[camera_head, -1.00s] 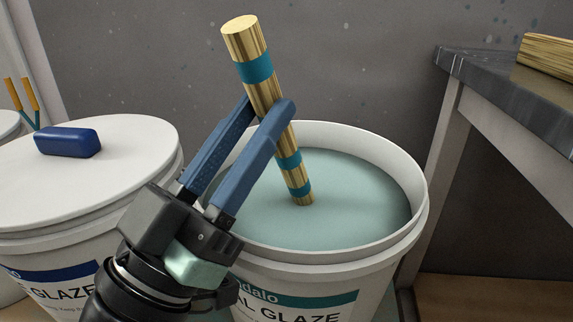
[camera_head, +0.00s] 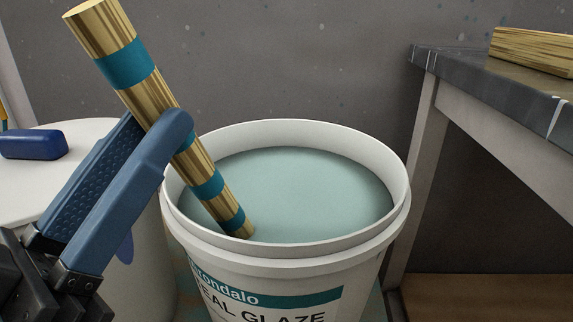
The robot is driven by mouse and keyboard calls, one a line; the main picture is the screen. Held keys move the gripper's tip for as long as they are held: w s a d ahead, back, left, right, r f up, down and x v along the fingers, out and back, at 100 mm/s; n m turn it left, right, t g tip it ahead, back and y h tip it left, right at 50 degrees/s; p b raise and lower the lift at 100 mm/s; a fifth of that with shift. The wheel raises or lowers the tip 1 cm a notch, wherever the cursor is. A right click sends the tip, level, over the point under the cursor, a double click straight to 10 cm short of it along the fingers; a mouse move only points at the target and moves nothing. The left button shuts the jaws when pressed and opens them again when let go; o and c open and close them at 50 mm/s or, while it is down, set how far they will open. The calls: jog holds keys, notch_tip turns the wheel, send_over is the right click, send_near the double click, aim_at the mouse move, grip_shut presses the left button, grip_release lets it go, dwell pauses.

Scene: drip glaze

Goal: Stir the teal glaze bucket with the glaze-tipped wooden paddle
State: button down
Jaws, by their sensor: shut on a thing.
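The wooden paddle (camera_head: 152,95) is a round golden stick with several teal bands. It leans with its top to the upper left. Its lower end meets the glaze surface near the front left inner side of the bucket, and any part below the surface is hidden. My gripper (camera_head: 168,132) is shut on the paddle around its middle, with blue fingers, left of the bucket. The white teal glaze bucket (camera_head: 300,262) stands open, with a teal label on its front. Pale teal glaze (camera_head: 310,185) fills it to a little below the rim.
A closed white bucket (camera_head: 75,165) stands at the left with a dark blue block (camera_head: 33,144) on its lid. A grey-topped table (camera_head: 490,85) with a wooden piece (camera_head: 535,50) stands at the right. A speckled grey wall is behind.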

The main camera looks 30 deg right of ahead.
jog(key=shift+s+d+r+y+p, duration=0.1)
jog(key=shift+d+r+y+p, duration=0.1)
jog(key=shift+d+p, duration=0.2)
jog(key=shift+s+d+r+y+p, duration=0.1)
jog(key=shift+d+r+p, duration=0.05)
jog(key=shift+d+p, duration=0.25)
jog(key=shift+d+r+p, duration=0.1)
jog(key=shift+d+p, duration=0.2)
jog(key=shift+s+d+r+g+y+p, duration=0.1)
jog(key=shift+d+g+y+p, duration=0.15)
jog(key=shift+d+p, duration=0.15)
jog(key=shift+s+d+r+g+y+p, duration=0.1)
jog(key=shift+d+g+y+p, duration=0.05)
jog(key=shift+d+y+p, duration=0.15)
jog(key=s+a+r+p, duration=0.1)
jog(key=a+r+p, duration=0.2)
jog(key=r+p, duration=0.7)
jog(key=s+a+r+p, duration=0.2)
jog(key=r+p, duration=0.8)
jog(key=r, duration=0.8)
jog(key=shift+a+r+p, duration=0.25)
jog(key=shift+a+p, duration=0.1)
jog(key=shift+a, duration=0.4)
jog(key=shift+s, duration=0.1)
